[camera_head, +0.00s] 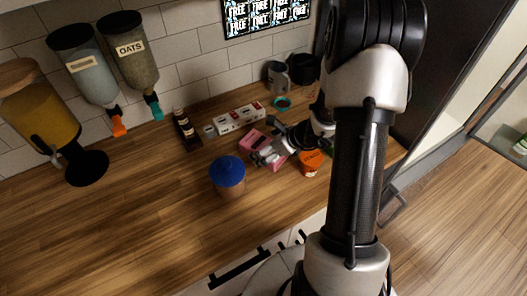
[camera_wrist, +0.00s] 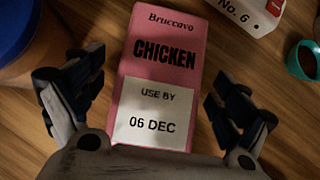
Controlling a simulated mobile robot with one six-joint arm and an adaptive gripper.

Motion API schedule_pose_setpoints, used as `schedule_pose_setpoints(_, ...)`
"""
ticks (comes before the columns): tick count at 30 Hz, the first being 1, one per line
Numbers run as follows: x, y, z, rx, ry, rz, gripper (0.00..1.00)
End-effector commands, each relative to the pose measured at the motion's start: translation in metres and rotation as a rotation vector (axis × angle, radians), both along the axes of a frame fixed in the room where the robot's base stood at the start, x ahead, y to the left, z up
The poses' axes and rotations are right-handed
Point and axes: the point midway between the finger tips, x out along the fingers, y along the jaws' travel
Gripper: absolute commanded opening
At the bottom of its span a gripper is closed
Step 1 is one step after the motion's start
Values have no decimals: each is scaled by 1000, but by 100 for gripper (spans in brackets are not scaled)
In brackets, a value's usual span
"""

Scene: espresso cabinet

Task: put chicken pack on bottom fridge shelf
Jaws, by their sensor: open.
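The chicken pack is a pink box with a "CHICKEN" label and a white "USE BY 06 DEC" panel. It lies on the wooden counter in the wrist view (camera_wrist: 160,70). In the head view the pack (camera_head: 252,140) is partly hidden by my gripper (camera_head: 264,153). In the wrist view my gripper (camera_wrist: 155,105) is open, with one finger on each side of the pack and gaps between. The fridge stands at the far right of the head view, its glass-like door or panel (camera_head: 500,112) partly in view. The bottom shelf cannot be made out.
A blue-lidded jar (camera_head: 228,175) stands left of my gripper and an orange tub (camera_head: 311,162) right of it. Dispensers (camera_head: 85,65) line the wall. The counter's left front is clear.

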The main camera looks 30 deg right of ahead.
Motion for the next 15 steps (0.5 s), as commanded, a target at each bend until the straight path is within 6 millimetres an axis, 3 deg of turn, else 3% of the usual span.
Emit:
schedule_pose_setpoints(6,1,0,0,-1,-1,0,94)
schedule_pose_setpoints(15,0,0,1,-1,-1,0,74)
